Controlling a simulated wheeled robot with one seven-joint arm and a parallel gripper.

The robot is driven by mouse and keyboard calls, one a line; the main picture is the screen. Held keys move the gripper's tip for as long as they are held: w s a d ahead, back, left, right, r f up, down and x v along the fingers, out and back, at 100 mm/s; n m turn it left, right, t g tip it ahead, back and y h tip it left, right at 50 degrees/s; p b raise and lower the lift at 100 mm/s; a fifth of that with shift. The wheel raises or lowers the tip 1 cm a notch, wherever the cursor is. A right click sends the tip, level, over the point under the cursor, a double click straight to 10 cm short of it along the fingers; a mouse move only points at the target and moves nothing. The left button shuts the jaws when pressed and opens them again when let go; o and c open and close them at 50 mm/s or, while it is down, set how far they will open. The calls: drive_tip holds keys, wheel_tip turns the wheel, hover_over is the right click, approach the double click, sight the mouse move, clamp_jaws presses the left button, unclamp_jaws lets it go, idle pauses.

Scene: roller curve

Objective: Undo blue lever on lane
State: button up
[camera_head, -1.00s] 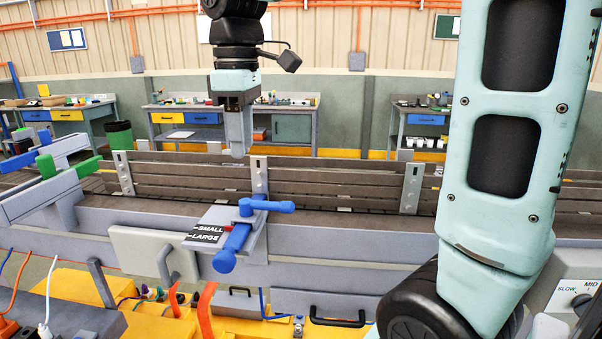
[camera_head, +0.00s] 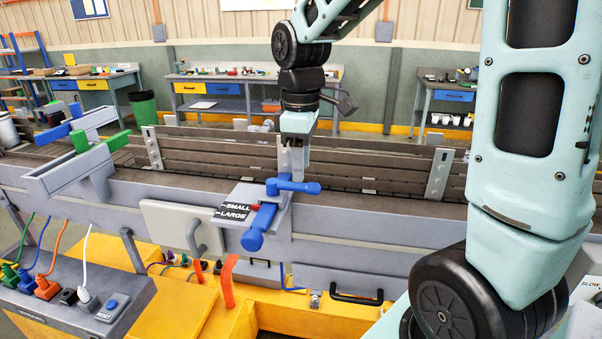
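The blue lever (camera_head: 298,187) sits on a grey plate on the near side of the conveyor lane, its handle pointing right. A blue bar (camera_head: 259,227) slopes toward me below it, beside a black label (camera_head: 234,212) reading SMALL and LARGE. My gripper (camera_head: 298,168) hangs pointing down just above and behind the lever, over the lane's edge. The finger tips look close to the lever, but I cannot tell whether they touch. The fingers are seen edge-on and their gap is hard to make out.
The lane (camera_head: 375,205) runs left to right with slatted guide rails. A green and blue lever assembly (camera_head: 82,141) stands at the left. My arm fills the right side.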

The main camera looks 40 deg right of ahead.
sight(293, 189)
drive_tip(key=shift+f, duration=1.85)
clamp_jaws()
